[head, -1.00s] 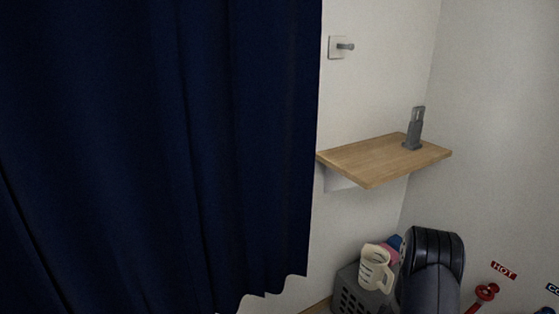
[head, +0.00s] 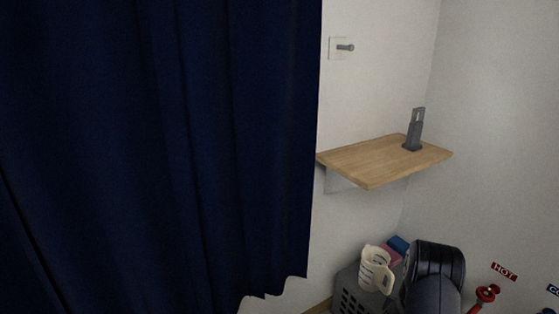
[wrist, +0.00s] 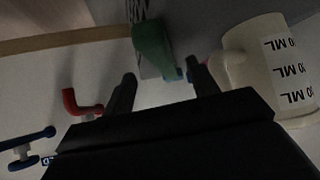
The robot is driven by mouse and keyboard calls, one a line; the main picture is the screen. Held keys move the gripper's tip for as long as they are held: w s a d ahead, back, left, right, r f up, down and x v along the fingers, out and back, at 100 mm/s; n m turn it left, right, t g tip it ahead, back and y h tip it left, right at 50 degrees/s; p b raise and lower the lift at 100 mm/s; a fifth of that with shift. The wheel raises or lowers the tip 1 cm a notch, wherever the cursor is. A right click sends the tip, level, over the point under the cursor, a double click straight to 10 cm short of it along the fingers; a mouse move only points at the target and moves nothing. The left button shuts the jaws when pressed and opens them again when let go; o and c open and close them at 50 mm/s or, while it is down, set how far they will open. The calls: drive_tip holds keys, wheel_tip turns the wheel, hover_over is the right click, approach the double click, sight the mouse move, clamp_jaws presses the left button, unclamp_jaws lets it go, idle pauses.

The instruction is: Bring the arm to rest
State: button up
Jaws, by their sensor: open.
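My gripper (wrist: 160,85) is open in the wrist view, its two dark fingers apart. A green object (wrist: 150,48) shows beyond and between the fingertips; I cannot tell whether they touch it. In the head view my dark arm is at the lower right, and the fingers are hidden there. A cream measuring jug (head: 375,269) stands at the grey crate (head: 349,294). The jug also shows close to the right finger in the wrist view (wrist: 262,65).
A wooden shelf (head: 375,160) with a grey upright holder (head: 414,130) is above my arm. A red valve handle (head: 487,293) under a HOT label (head: 504,271) is right of my arm.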

wheel_tip(320, 180, up, 14)
drive_tip(key=p, duration=1.2)
drive_tip(key=shift+f, duration=0.25)
drive_tip(key=shift+a, duration=0.1)
